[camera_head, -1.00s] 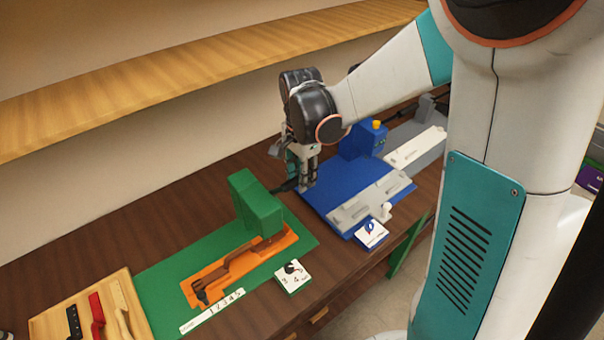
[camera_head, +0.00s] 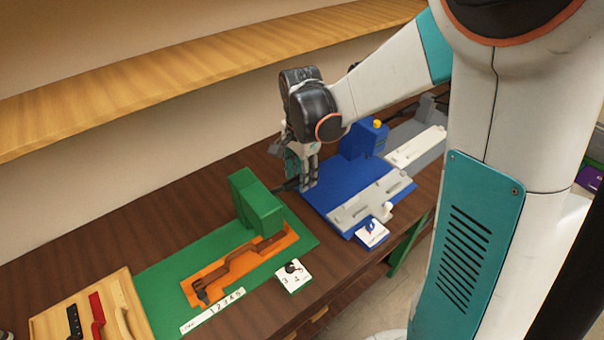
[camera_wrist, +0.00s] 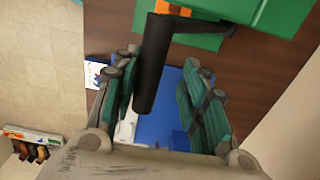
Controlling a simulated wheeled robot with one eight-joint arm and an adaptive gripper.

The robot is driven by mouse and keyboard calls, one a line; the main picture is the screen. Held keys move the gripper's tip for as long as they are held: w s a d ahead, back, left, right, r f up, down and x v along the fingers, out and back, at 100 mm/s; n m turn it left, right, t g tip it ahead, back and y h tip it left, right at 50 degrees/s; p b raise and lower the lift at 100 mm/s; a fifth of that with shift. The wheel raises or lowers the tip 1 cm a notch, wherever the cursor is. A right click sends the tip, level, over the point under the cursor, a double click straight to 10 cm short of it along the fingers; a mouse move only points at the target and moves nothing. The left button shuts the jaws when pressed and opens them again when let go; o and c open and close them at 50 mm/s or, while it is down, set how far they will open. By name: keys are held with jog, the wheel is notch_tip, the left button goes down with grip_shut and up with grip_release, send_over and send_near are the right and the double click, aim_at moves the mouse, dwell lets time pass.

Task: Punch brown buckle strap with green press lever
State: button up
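The green press (camera_head: 255,203) stands on the green mat. Its dark lever (camera_head: 288,186) sticks out to the right towards my gripper (camera_head: 306,180). In the wrist view the black lever handle (camera_wrist: 152,68) lies between the two fingers of my gripper (camera_wrist: 165,108). The fingers are apart, with gaps beside the handle; I cannot see firm contact. The brown strap (camera_head: 228,272) lies in the orange holder (camera_head: 285,243), its far end beside or under the press. The press's underside is hidden.
A white numbered card with a dark knob (camera_head: 293,276) and a number scale (camera_head: 212,311) sit by the green mat (camera_head: 160,272). A wooden tray (camera_head: 48,325) holds black, red and pale straps. A blue station (camera_head: 325,203) stands on the right. A shelf (camera_head: 180,80) runs above.

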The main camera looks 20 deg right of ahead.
jog(key=shift+r+p, duration=1.9)
jog(key=shift+r, duration=1.15)
jog(key=shift+s, duration=0.1)
jog(key=s+f+n+t+b, duration=0.3)
jog(key=s+n+b, duration=0.4)
jog(key=s+b, duration=0.1)
jog(key=s+f+n+t+b, duration=0.3)
jog(key=s+n+t+b, duration=0.1)
jog(key=s+n+b, duration=0.3)
jog(key=shift+s+d+b, duration=0.3)
jog(key=shift+s+b, duration=0.45)
jog(key=shift+b, duration=0.1)
